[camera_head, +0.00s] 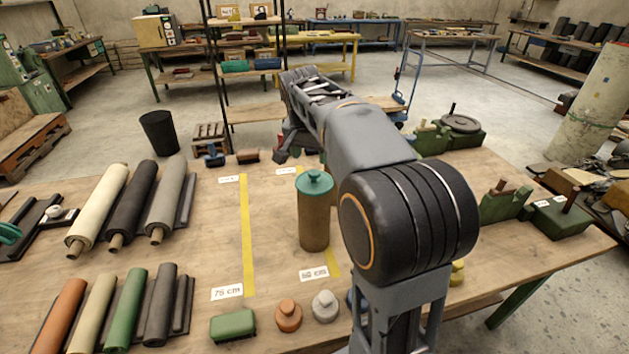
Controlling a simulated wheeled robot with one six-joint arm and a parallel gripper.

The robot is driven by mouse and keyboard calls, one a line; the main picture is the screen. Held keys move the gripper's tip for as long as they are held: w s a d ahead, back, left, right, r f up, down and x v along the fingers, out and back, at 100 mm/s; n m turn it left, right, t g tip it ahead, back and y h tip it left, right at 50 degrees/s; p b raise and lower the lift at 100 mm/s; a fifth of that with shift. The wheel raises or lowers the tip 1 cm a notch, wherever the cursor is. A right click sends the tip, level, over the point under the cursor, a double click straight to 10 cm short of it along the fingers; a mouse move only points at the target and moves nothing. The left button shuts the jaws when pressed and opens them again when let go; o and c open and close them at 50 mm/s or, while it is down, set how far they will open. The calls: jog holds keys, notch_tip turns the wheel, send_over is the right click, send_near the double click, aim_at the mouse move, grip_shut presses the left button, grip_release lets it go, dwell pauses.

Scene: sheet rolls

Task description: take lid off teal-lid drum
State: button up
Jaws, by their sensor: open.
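The drum (314,219) is a tall brown cylinder standing upright on the wooden table, just left of my arm. Its teal lid (314,182) sits on top, with a small knob in the middle. My arm reaches forward past the drum on its right. My gripper (284,150) is at the far edge of the table, beyond the drum and apart from the lid. It is open, small and partly hidden by my arm, and I see nothing held in it.
Several sheet rolls (164,200) lie on the left of the table (215,265). A green block (232,325), an orange weight (288,315) and a grey weight (325,305) are at the front. Green tools (505,203) stand on the right.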

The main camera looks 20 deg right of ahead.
aim_at(314, 172)
jog(key=shift+x, duration=3.85)
jog(key=shift+c, duration=0.3)
jog(key=c, duration=0.9)
